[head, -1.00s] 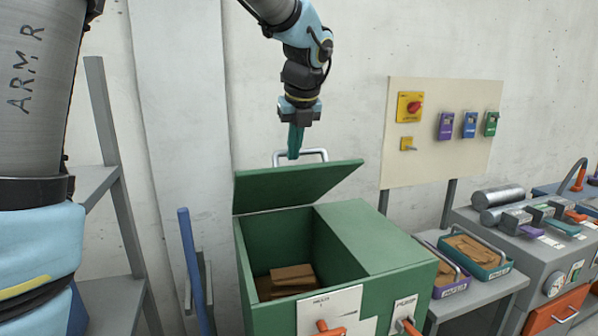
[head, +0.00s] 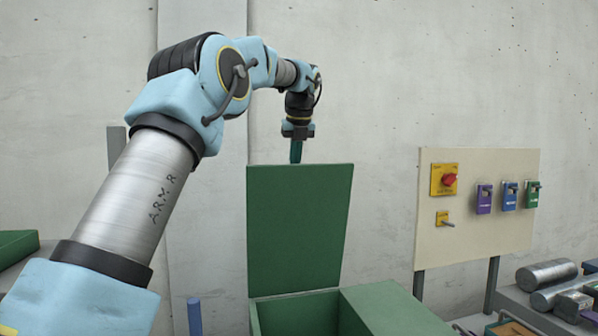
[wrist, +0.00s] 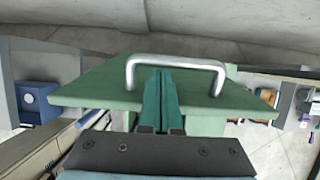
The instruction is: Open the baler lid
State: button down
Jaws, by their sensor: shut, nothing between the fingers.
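The green baler lid (head: 299,228) stands nearly upright above the baler box (head: 385,309) in the head view. The box's open bay shows at the bottom of that view. My gripper (head: 296,151) is at the lid's top edge, partly hidden behind it. In the wrist view the lid (wrist: 90,84) lies ahead with its silver bar handle (wrist: 177,62). My gripper's green fingers (wrist: 158,99) are shut together with nothing between them, pointing at the lid inside the handle's span. I cannot tell whether they touch the lid or handle.
A cream panel (head: 474,240) with a red knob and several coloured boxes stands to the right. Metal cylinders (head: 547,272) lie on a bench at far right. A blue post (head: 194,316) stands left of the box. The wall is close behind.

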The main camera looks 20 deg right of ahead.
jog(key=shift+w+d+r, duration=0.1)
jog(key=shift+w, duration=0.8)
jog(key=shift+w+d+r, duration=0.1)
jog(key=shift+w, duration=0.75)
jog(key=v, duration=0.7)
jog(key=t+b, duration=0.6)
jog(key=b, duration=0.5)
send_near(291, 165)
jog(key=shift+h, duration=0.3)
jog(key=p+x, duration=0.1)
jog(key=x, duration=0.1)
jog(key=p+x, duration=0.1)
jog(key=x, duration=0.1)
jog(key=s+f+p+x, duration=0.1)
jog(key=x, duration=0.2)
jog(key=shift+w+a+f, duration=0.1)
jog(key=shift+a+f, duration=0.1)
jog(key=shift+a, duration=0.15)
jog(key=shift+w+d+r+p, duration=0.15)
jog(key=shift+w+p, duration=0.3)
jog(key=shift+w, duration=0.45)
jog(key=shift+w+d+r+p, duration=0.15)
jog(key=shift+w+p, duration=0.25)
jog(key=shift+w, duration=0.45)
